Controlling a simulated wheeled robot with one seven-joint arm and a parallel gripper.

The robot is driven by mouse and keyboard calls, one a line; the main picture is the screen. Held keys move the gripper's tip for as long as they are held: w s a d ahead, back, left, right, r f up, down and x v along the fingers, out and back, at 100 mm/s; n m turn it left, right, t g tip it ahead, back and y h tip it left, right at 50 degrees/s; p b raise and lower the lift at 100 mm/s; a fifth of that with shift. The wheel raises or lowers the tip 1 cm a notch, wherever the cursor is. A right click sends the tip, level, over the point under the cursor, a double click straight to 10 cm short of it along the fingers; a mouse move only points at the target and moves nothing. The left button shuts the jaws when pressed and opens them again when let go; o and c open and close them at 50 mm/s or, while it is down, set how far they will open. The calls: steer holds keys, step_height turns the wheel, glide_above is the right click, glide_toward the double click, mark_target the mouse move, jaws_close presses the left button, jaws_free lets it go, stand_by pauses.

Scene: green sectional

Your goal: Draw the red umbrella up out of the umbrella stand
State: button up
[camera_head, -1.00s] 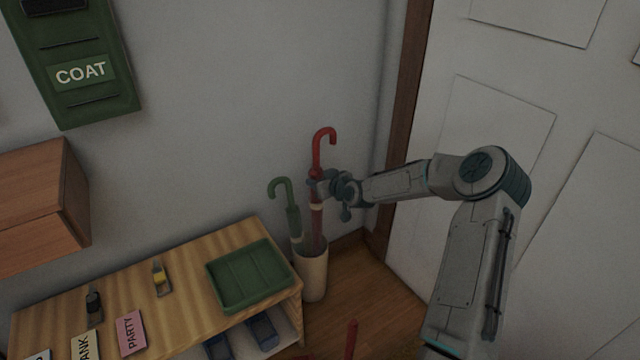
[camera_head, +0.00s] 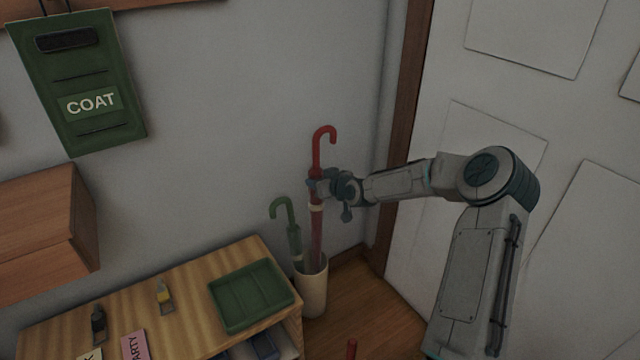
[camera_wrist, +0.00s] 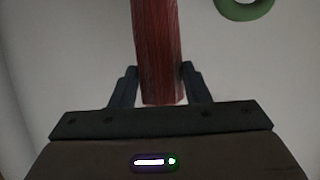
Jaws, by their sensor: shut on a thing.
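The red umbrella (camera_head: 317,228) stands upright with its hooked handle at the top. Its lower end is hidden inside the pale umbrella stand (camera_head: 313,292). My gripper (camera_head: 316,184) is shut on the red umbrella just below the handle. In the wrist view the red umbrella (camera_wrist: 158,50) runs between the two fingers of my gripper (camera_wrist: 158,92). A green umbrella (camera_head: 293,240) leans in the same stand, to the left of the red one. Its green hook (camera_wrist: 243,8) shows at the top right in the wrist view.
A wooden shelf unit (camera_head: 190,328) with a green tray (camera_head: 252,297) stands left of the stand. A green COAT holder (camera_head: 88,85) hangs on the wall. A white door (camera_head: 490,120) is at right. The wall above the umbrella handle is clear.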

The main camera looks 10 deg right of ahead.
mark_target(318, 147)
steer(key=shift+r+p, duration=3.05)
steer(key=shift+r, duration=2.55)
steer(key=shift+d, duration=0.1)
